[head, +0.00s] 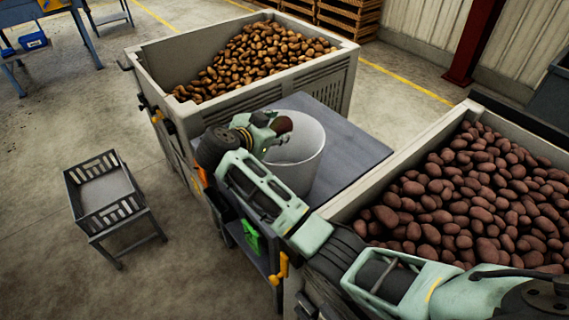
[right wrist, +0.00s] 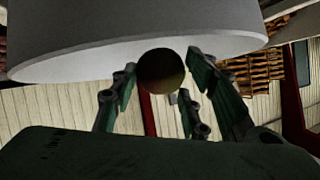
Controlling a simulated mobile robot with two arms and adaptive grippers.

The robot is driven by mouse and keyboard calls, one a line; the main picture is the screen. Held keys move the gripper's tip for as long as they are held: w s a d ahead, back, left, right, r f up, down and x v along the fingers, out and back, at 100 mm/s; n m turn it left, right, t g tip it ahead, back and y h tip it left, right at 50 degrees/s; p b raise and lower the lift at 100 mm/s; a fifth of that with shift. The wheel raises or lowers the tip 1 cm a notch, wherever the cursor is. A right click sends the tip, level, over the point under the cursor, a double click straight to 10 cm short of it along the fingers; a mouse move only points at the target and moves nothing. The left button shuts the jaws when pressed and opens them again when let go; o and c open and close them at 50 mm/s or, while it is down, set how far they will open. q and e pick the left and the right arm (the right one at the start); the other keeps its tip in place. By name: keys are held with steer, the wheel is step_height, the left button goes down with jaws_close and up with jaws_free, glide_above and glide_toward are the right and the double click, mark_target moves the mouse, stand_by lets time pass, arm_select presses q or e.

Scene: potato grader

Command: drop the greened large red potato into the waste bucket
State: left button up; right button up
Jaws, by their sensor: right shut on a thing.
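The red potato (head: 283,124) is held in my right gripper (head: 268,130), at the far left rim of the white waste bucket (head: 305,165) in the head view. I cannot tell exactly how far the potato is over the opening. The bucket's inside is mostly hidden. My left gripper is not in view.
The bucket stands on a grey table (head: 345,150) between a bin of brown potatoes (head: 345,70) and a bin of red potatoes (head: 350,190). A low grey crate on legs (head: 85,210) stands on the floor at left. The tabletop right of the bucket is clear.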

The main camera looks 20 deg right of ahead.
steer(key=o, duration=1.4)
steer(key=shift+c, duration=0.2)
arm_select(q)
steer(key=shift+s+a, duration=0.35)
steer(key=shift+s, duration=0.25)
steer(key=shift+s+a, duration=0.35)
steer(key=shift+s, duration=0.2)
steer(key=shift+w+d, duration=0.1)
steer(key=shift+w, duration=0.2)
arm_select(e)
steer(key=v, duration=0.7)
steer(key=shift+s, duration=0.15)
steer(key=shift+a, duration=0.15)
